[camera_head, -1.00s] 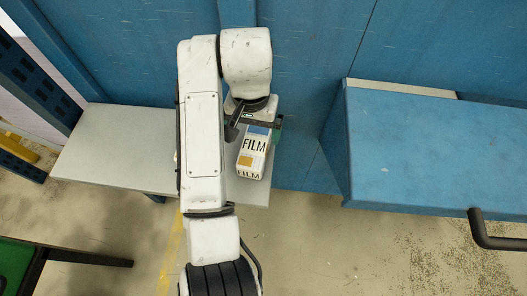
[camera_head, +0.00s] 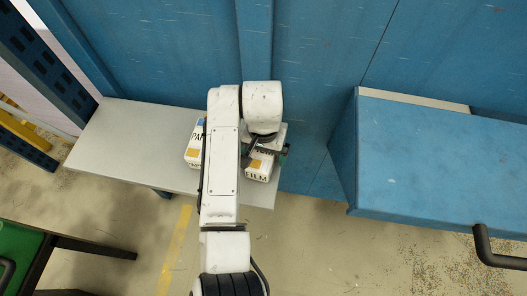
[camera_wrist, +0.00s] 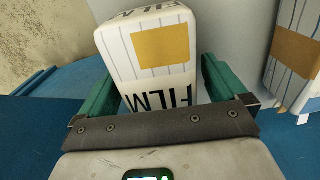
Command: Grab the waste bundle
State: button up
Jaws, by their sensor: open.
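A white block-shaped bundle marked FILM (camera_head: 259,168), with a yellow-orange patch, sits near the right end of a pale shelf. It also shows in the wrist view (camera_wrist: 150,48), standing between the two green fingers of my gripper (camera_wrist: 160,88). The fingers are open, one on each side of the bundle. I cannot tell whether either finger touches it. In the head view my gripper (camera_head: 268,152) is over the bundle and covers its back part. A second white bundle (camera_head: 194,153) with a similar patch stands left of my arm, partly hidden by it.
The pale shelf (camera_head: 130,150) stands against a blue wall (camera_head: 320,60). A blue cabinet (camera_head: 440,150) with a dark handle juts out at the right. The second bundle also shows at the wrist view's right edge (camera_wrist: 296,60). The shelf's left part is clear.

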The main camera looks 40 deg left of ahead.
jog(key=shift+c, duration=0.4)
jog(key=c, duration=1)
jog(key=shift+c, duration=0.2)
jog(key=shift+r, duration=0.2)
